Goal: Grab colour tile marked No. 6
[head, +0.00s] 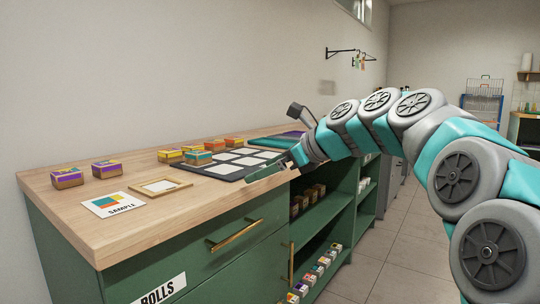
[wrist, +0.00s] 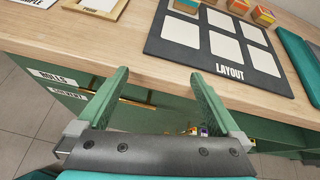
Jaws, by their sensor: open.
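Several small colour tiles, shaped like blocks with coloured tops, stand on the wooden counter (head: 140,225). A purple-and-yellow tile (head: 67,178) and a purple tile (head: 106,169) are at the left. A yellow tile (head: 170,156), a teal-topped tile (head: 198,158), an orange tile (head: 234,142) and others are by the layout board. No number is legible, so I cannot tell which is No. 6. My gripper (wrist: 160,73) is open and empty, its green fingers by the counter's front edge. In the wrist view a teal-topped tile (wrist: 186,6) and an orange tile (wrist: 263,17) show at the top.
The dark layout board (wrist: 229,72) has pale blank spaces. A proof frame (head: 160,187) and a sample card (head: 114,204) lie to its left, a teal mat (wrist: 295,55) to its right. More small blocks (head: 316,270) sit on open shelves below. Floor (head: 400,240) is clear.

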